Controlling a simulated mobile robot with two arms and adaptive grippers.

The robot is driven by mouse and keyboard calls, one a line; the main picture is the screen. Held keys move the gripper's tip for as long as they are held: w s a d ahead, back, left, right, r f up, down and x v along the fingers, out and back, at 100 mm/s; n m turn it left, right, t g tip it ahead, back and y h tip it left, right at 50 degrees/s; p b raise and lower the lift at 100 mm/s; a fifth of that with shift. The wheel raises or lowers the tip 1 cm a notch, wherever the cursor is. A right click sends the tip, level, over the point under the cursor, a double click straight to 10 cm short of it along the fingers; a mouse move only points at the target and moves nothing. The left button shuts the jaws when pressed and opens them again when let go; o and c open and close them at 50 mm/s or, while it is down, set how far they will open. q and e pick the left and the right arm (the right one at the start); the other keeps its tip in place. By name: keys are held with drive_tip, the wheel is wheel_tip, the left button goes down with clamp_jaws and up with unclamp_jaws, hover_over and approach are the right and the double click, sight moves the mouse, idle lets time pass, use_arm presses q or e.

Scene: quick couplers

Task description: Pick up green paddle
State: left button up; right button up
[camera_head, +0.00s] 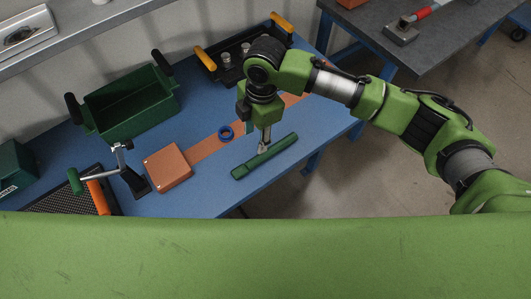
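The green paddle (249,167) is a long, narrow dark green piece lying diagonally on the blue table (219,191), near its right edge. My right gripper (264,148) points down at the middle of the paddle, its fingertips overlapping it in this view. The fingers look close together, but their gap is too small to read. I cannot tell whether they touch or grip the paddle, which appears to rest on the table. My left gripper is not in view.
A blue ring (225,132) lies on an orange strip (205,147) left of the paddle. An orange block (167,168), a lever clamp (124,160), a green bin (130,108) and a black tray with yellow handles (207,60) stand around. Bare table lies front-left of the paddle.

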drive_tip(key=w+d+r, duration=0.1)
drive_tip(key=w+d, duration=0.1)
drive_tip(key=h+p, duration=0.1)
hover_over(267, 152)
drive_tip(key=shift+n, duration=0.4)
wheel_tip(267, 152, down, 8)
drive_tip(key=shift+w+a+r, duration=0.1)
drive_tip(key=shift+a, duration=0.05)
drive_tip(key=shift+f+p, duration=0.4)
drive_tip(key=shift+f, duration=0.2)
drive_tip(key=f+p, duration=0.1)
drive_tip(key=f, duration=0.3)
drive_tip(key=shift+d+f, duration=0.2)
clamp_jaws()
